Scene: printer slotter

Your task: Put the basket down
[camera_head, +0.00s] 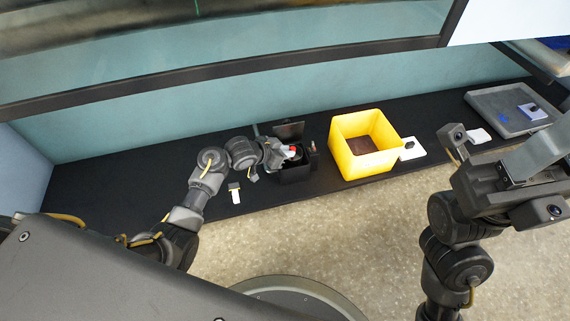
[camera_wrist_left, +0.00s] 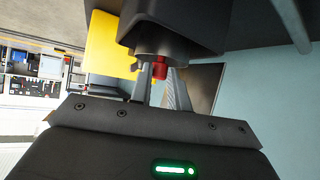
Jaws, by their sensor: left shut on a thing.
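A small black box-shaped basket (camera_head: 295,172) is at the middle of the black shelf, with a dark upright panel behind it. My left gripper (camera_head: 290,152) is at its upper left side. In the left wrist view the fingers (camera_wrist_left: 165,88) are closed around a dark round handle with a red part (camera_wrist_left: 160,68), joined to the black body (camera_wrist_left: 215,25). Whether the basket's underside touches the shelf is hidden. My right arm (camera_head: 500,190) is at the right, away from the basket; its fingers are not clear.
The black shelf (camera_head: 110,190) runs along a teal wall. A yellow bin (camera_head: 352,170) stands right of the basket. White pieces (camera_head: 411,149) lie beside the bin, and another (camera_head: 235,194) lies left of the basket. A grey tray (camera_head: 495,115) is at the far right.

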